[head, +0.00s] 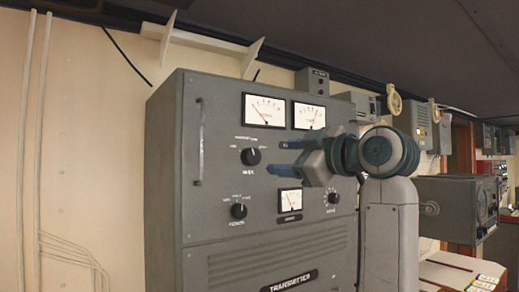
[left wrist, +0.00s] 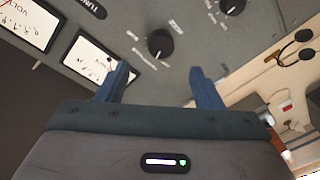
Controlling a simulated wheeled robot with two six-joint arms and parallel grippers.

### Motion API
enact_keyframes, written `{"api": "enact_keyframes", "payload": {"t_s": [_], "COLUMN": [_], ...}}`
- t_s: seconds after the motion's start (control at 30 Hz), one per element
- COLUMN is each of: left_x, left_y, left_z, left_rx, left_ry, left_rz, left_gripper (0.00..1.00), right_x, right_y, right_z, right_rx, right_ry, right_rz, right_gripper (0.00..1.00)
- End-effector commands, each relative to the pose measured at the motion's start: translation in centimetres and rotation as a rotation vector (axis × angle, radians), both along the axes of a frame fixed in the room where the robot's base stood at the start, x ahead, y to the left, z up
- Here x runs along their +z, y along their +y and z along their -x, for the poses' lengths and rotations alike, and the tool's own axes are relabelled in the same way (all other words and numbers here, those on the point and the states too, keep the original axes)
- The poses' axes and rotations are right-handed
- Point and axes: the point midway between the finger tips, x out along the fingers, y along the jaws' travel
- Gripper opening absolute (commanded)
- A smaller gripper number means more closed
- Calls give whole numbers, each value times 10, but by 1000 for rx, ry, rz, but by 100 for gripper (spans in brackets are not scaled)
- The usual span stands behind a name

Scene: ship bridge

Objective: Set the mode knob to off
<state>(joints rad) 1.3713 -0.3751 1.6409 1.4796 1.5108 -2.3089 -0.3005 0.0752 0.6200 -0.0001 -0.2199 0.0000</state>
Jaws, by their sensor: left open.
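A grey transmitter cabinet (head: 165,180) carries several black knobs. The upper left knob (head: 250,156) sits below the left meter, with small lettering around it. It appears to be the black knob (left wrist: 160,44) ahead of my fingers in the left wrist view. A lower left knob (head: 239,211) also shows in the wrist view (left wrist: 232,6). A smaller knob (head: 333,198) is at lower right. The labels are too small to tell which is the mode knob. My left gripper (head: 277,157) is open and empty, in front of the panel to the knob's right. My right gripper is out of view.
Two meters (head: 263,111) (head: 309,116) are at the panel's top and a smaller meter (head: 290,201) lies below my gripper. A vertical handle (head: 199,142) stands at the left edge. Another grey unit (head: 455,205) is at the right.

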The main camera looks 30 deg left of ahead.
Motion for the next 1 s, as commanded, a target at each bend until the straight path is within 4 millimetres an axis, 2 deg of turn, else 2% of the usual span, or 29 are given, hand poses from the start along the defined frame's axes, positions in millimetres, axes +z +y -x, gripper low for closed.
{"api": "enact_keyframes", "payload": {"t_s": [0.03, 0.1, 0.3, 0.5, 0.9, 0.93, 1.0], "left_x": [7, 7, 6, 3, 0, 0, 0], "left_y": [6, 16, 56, 80, 87, 87, 87], "left_z": [-1, -4, -15, -22, -25, -25, -25], "left_rx": [3, 3, 6, 3, 1, 1, 1], "left_ry": [1, 2, 0, -2, -2, -2, -2], "left_rz": [0, -1, -2, -2, -2, -2, -2], "left_gripper": [60, 60, 60, 60, 60, 58, 44], "right_x": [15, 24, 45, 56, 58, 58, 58], "right_y": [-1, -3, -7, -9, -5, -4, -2], "right_z": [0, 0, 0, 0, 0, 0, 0], "right_rx": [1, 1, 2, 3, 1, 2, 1], "right_ry": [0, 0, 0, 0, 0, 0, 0], "right_rz": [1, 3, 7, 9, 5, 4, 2], "right_gripper": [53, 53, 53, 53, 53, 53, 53]}}
